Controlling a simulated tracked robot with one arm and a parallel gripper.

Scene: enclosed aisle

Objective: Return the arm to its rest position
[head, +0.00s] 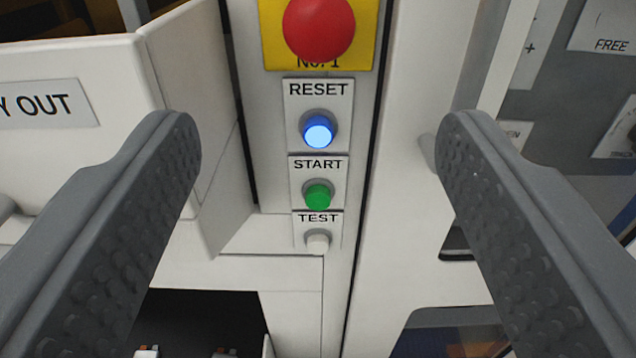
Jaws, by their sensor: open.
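My gripper (318,150) is open and empty, with one grey textured finger at the left and one at the right of the head view. Between the fingers, beyond them, is a white panel strip with buttons. The blue RESET button (318,132) is brightly lit. Below it are the green START button (318,195) and the small white TEST button (318,241). A red mushroom button (318,28) on a yellow plate (277,50) sits at the top, partly cut off. I cannot tell whether the fingertips touch anything.
A white box-shaped housing (80,62) with a label ending "Y OUT" juts out at the left. A dark opening (205,315) lies at the lower left. A white upright frame (405,100) and a grey panel (560,105) with a "FREE" label are at the right.

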